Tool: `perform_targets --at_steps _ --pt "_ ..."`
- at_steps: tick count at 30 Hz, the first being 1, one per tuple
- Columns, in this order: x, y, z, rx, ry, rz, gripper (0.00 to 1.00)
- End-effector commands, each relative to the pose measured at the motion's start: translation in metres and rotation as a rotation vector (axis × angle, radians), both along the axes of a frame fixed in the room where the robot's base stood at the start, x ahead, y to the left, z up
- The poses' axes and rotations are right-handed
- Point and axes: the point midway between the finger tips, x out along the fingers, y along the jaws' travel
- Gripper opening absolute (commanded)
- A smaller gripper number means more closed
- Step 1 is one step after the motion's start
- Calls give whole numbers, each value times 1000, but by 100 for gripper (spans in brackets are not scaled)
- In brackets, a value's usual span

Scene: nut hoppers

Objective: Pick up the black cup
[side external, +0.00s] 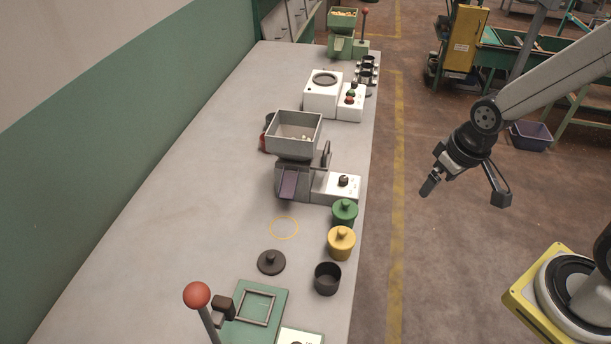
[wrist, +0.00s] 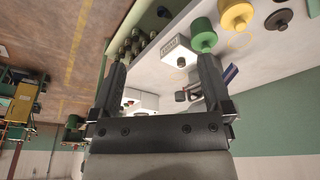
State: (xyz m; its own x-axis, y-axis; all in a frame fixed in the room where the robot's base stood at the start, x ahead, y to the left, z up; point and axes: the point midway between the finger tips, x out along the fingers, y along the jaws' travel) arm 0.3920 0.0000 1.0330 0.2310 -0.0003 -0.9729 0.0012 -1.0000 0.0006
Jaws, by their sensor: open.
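The black cup (side external: 327,279) stands upright and open-topped on the grey bench, near its right edge, in the side external view. A black knobbed lid (side external: 271,262) lies to its left, apart from it, and also shows in the wrist view (wrist: 278,19). I cannot make out the cup in the wrist view. My gripper (side external: 431,184) hangs over the floor beyond the bench's right edge, above and well to the right of the cup. In the wrist view my gripper (wrist: 163,70) has its fingers wide apart with nothing held between them.
A yellow lidded pot (side external: 341,244) and a green lidded pot (side external: 344,213) stand just behind the cup. A green fixture (side external: 262,300) with a red-knobbed lever (side external: 197,295) is in front. A grey hopper (side external: 294,135) stands farther back. The bench's left side is clear.

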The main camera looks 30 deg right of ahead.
Motion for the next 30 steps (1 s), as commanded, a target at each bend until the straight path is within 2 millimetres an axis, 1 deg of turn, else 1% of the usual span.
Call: perform_targets --at_steps 4,8,11,16,20,24,30 --pt "4 0 -4 -10 -14 24 100" --pt "14 0 -13 -32 -49 82 100" --pt "25 1 -23 -55 -93 154 100" --pt "46 9 -45 -89 -192 319 100" --pt "60 20 -62 -100 -275 456 100" --pt "69 36 -80 -93 -368 600 100" --pt "74 65 -103 -49 -511 788 100"
